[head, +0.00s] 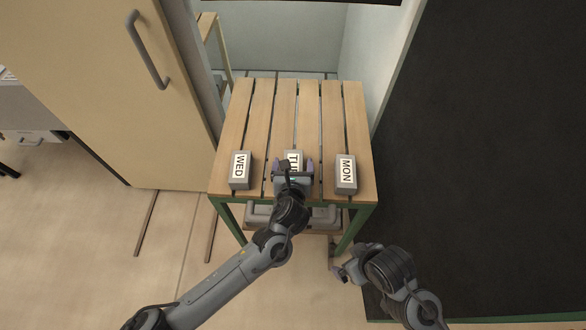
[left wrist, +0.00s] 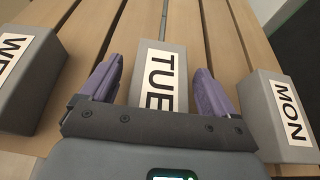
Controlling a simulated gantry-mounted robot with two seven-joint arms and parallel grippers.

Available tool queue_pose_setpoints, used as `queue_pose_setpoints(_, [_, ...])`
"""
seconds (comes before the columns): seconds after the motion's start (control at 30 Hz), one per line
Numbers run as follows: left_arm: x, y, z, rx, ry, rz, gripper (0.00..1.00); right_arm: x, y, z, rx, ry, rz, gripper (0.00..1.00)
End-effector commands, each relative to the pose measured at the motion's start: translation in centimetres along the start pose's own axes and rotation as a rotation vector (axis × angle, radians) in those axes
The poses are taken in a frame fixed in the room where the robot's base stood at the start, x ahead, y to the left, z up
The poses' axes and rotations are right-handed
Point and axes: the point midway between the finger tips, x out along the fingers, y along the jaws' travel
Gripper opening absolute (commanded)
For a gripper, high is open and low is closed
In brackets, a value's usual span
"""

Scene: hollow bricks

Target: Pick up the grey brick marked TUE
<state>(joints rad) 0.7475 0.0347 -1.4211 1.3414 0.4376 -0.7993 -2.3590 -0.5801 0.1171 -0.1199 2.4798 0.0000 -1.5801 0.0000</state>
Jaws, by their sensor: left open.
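The grey brick marked TUE (head: 292,157) lies on the slatted wooden table between two other bricks. In the head view my left gripper hides its near part. In the left wrist view the TUE brick (left wrist: 146,61) lies between the fingers, its label facing up. The left gripper's purple fingers also show in the left wrist view (left wrist: 155,80). My right gripper (head: 340,274) is low at the right, below and apart from the table; its jaw state is unclear.
A grey WED brick (head: 240,170) stands to the left and a grey MON brick (head: 346,174) to the right on the slatted table (head: 262,115). The table's far part is clear. A wooden door (head: 120,90) is at left, a dark panel (head: 490,150) at right.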

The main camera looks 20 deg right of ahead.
Motion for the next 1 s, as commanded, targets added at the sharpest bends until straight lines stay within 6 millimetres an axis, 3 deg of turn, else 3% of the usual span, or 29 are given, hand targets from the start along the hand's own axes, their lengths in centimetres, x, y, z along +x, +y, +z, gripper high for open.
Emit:
queue_pose_setpoints(0.1, [-0.03,-0.01,0.03,0.000,0.000,0.000,0.88,-0.03,-0.05,-0.02,0.002,0.000,-0.002,1.00])
queue_pose_setpoints(0.6, [-0.05,-0.01,0.02,0.000,0.000,0.000,0.12,-0.03,0.01,0.00,-0.001,0.000,0.001,1.00])
queue_pose_setpoints(1.0, [-0.26,-0.03,0.76,-0.002,-0.004,-0.001,0.12,-0.24,0.18,-0.03,-0.007,-0.001,0.006,1.00])
